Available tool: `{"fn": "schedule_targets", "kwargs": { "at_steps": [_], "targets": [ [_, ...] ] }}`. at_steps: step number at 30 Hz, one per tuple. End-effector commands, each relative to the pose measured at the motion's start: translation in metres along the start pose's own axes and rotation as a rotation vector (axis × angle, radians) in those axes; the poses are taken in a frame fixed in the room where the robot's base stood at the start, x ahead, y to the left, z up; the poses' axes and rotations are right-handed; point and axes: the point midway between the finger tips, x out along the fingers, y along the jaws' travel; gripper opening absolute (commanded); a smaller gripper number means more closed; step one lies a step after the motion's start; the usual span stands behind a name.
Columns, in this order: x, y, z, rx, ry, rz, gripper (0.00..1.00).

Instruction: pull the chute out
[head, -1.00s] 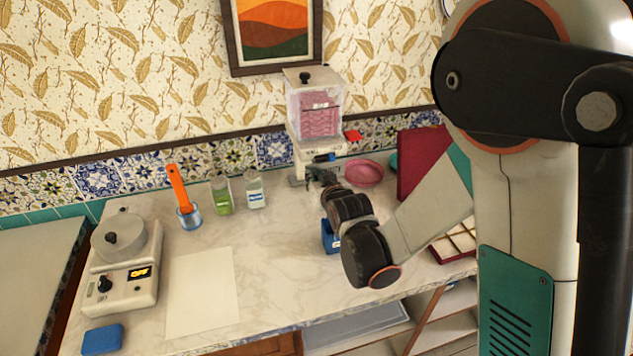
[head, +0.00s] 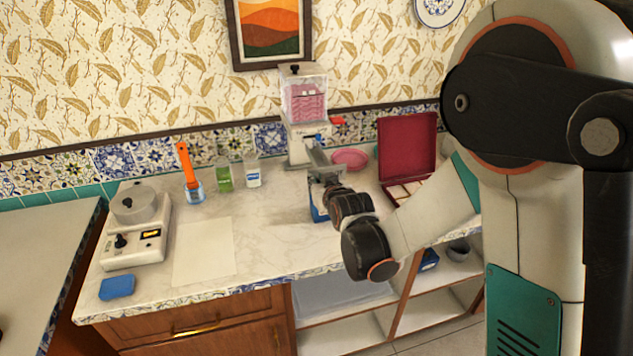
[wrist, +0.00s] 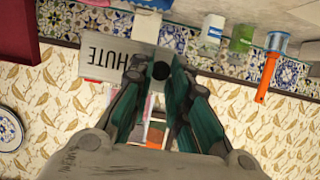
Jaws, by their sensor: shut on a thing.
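The dispenser (head: 297,140) stands against the tiled wall, with a clear hopper (head: 304,98) of pink packets on top. Its grey metal chute (head: 319,158) sticks out from the front toward me. In the head view, my gripper (head: 325,180) is at the chute's near end, partly hidden by my wrist.
A pink dish (head: 350,158) and an open maroon box (head: 406,148) stand to the right. A blue item (head: 317,208) is beside my wrist. White paper (head: 204,250) lies in front.

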Motion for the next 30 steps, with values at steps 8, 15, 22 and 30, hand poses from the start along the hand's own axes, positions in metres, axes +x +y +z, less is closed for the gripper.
{"fn": "schedule_targets", "kwargs": {
  "at_steps": [8, 15, 22, 30],
  "targets": [
    [-0.0065, -0.0001, 0.0025, 0.000, 0.000, 0.000, 0.00],
    [-0.0068, -0.0001, 0.0028, 0.000, 0.000, 0.000, 0.27],
    [-0.0062, -0.0001, 0.0024, 0.000, 0.000, 0.000, 0.37],
    [-0.0126, -0.0001, 0.0021, 0.000, 0.000, 0.000, 0.37]
  ]
}}
